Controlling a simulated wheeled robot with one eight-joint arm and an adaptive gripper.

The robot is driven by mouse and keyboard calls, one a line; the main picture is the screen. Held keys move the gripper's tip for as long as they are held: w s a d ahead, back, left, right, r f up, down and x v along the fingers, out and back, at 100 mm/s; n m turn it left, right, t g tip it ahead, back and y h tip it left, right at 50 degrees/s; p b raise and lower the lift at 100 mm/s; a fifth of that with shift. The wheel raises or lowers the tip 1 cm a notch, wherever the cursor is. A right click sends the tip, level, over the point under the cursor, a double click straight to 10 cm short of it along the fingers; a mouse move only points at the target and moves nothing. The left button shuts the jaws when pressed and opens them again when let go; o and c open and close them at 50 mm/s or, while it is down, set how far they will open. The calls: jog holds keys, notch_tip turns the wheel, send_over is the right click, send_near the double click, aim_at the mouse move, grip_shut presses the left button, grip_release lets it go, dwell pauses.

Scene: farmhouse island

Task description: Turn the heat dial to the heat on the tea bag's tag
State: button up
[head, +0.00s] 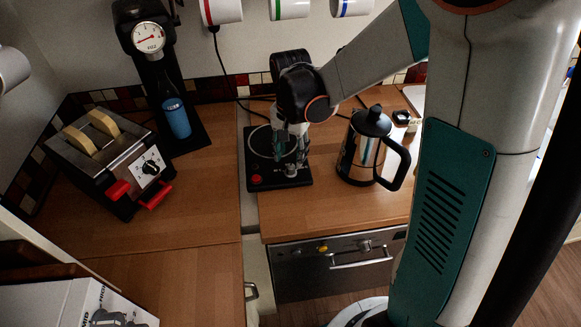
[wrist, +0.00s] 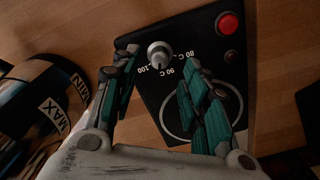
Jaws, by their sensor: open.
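The heat dial (wrist: 159,54) is a small silver knob on a black base (wrist: 190,25) marked 80 C, 90 C and 100 in the wrist view. My gripper (wrist: 160,59) is open, with one finger on each side of the dial; I cannot tell whether they touch it. Which mark the dial points to is not clear. In the head view, the black base (head: 258,160) stands on the counter, with my gripper (head: 290,160) over it. No tea bag tag can be made out; a small dark and white item (head: 402,117) behind the kettle is too small to read.
A steel kettle (head: 365,150) with a black handle stands just right of the base. A red button (wrist: 228,23) is on the base. A toaster (head: 105,150) and a machine with a gauge (head: 149,37) stand left. Mugs hang above. The left front counter (head: 190,225) is clear.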

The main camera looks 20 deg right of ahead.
aim_at(291, 166)
notch_tip(291, 166, down, 5)
jog(key=shift+f+b, duration=0.1)
jog(key=shift+b, duration=0.45)
grip_shut()
